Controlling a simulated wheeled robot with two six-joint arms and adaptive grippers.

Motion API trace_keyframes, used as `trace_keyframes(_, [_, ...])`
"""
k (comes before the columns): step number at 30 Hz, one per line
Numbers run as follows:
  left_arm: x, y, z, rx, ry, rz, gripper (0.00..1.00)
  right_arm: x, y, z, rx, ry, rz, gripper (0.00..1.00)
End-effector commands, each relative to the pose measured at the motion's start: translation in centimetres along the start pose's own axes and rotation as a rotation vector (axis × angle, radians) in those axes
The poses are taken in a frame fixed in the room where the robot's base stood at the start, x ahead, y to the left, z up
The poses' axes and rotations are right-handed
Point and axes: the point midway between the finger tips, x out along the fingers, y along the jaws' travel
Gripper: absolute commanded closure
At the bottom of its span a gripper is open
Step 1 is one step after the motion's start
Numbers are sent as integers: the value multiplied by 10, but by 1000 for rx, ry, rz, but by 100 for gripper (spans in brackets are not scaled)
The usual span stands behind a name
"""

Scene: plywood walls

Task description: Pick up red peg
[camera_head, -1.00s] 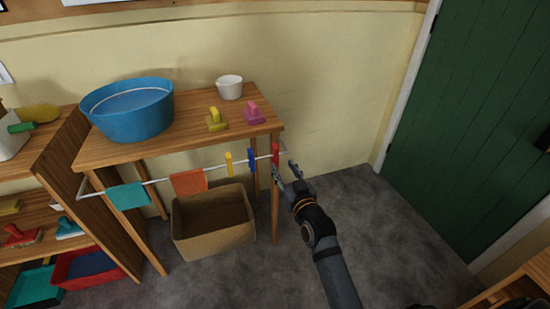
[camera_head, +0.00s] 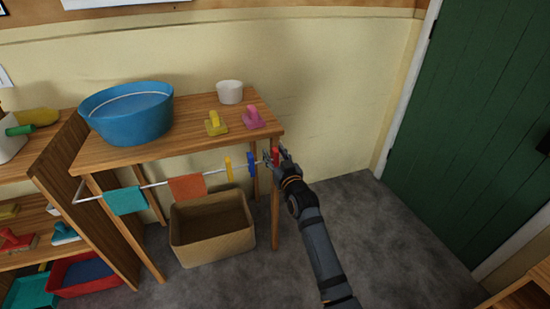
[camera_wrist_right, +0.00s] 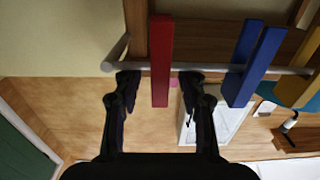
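The red peg (camera_head: 275,156) hangs on the white rail at the right end of the table front. It also shows in the right wrist view (camera_wrist_right: 161,60), upright across the rail. My right gripper (camera_head: 277,157) is at the red peg, partly covering it in the head view. In the wrist view its two fingers (camera_wrist_right: 161,92) are apart, one on each side of the peg, with gaps visible. My left gripper is in neither view.
The rail (camera_head: 153,185) also holds a yellow peg (camera_head: 229,169), an orange cloth (camera_head: 187,187) and a teal cloth (camera_head: 124,200). The wooden table (camera_head: 185,137) bears a blue tub (camera_head: 128,115). A woven basket (camera_head: 212,245) stands below. Floor to the right is clear.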

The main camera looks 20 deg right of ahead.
Motion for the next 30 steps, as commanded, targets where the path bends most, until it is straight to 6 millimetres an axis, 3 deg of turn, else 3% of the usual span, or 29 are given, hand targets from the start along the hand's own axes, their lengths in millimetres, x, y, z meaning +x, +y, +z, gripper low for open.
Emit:
trace_keyframes(1, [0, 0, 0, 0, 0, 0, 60, 0, 0, 0, 0, 0, 0, 67])
trace_keyframes(9, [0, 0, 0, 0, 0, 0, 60, 0, 0, 0, -1, 0, 0, 100])
trace_keyframes(20, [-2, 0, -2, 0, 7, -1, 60, 0, 0, -7, 0, 2, 0, 100])
trace_keyframes(30, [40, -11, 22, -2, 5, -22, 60, 0, 0, -64, -1, 3, 0, 100])
